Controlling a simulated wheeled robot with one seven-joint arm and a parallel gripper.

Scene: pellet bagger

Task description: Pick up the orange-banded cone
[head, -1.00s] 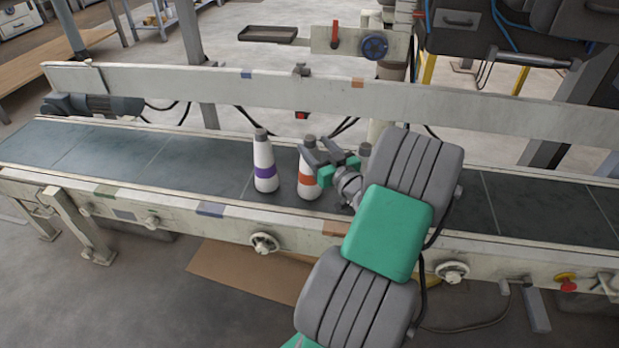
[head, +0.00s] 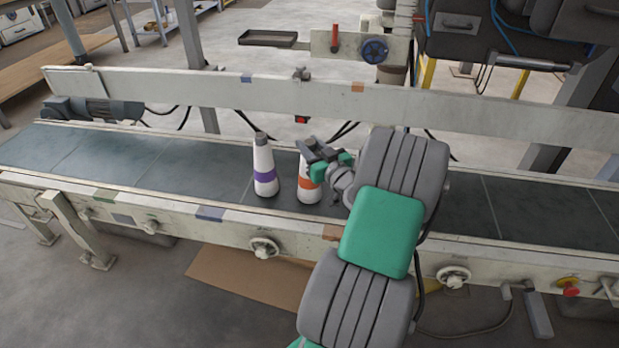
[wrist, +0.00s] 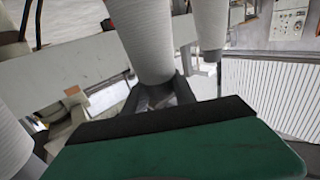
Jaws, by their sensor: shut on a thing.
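The orange-banded cone (head: 309,190) is white with an orange band and stands upright on the dark conveyor belt (head: 210,180); I cannot see any gap under it. My gripper (head: 318,153) reaches it from the right and is shut on its upper part, hiding some of the top. In the wrist view a white cone (wrist: 142,35) rises between my gripper's dark fingers (wrist: 160,95); its band does not show there. A white cone with a purple band (head: 265,172) stands close to its left, apart from it.
The wrist view shows another white cone (wrist: 210,22) at right and part of one (wrist: 12,145) at left. A pale rail (head: 190,88) runs along the belt's far side. The belt's left part is clear.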

